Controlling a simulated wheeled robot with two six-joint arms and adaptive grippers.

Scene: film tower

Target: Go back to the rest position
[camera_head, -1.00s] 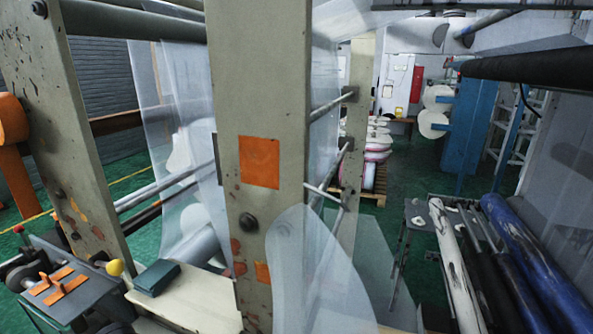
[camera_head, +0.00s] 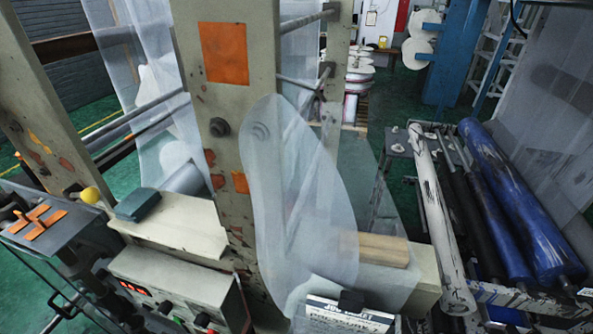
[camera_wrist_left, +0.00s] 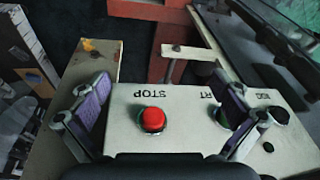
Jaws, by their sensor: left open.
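My left gripper (camera_wrist_left: 162,85) shows in the left wrist view, with its two purple-padded fingers spread wide and nothing between them. Below it is a pale control panel (camera_wrist_left: 128,125) with a red button (camera_wrist_left: 153,120) marked STOP. A green button (camera_wrist_left: 222,115) is partly hidden behind the right finger, and a dark button (camera_wrist_left: 278,115) sits farther right. Neither gripper can be made out in the head view, and my right gripper shows in no view.
The beige machine post (camera_head: 228,110) stands close ahead, with translucent film (camera_head: 300,200) beside it. A control box (camera_head: 175,290) is at the lower left. Blue (camera_head: 520,210) and white (camera_head: 437,200) rollers lie at the right. Green floor (camera_head: 385,90) is open at the back.

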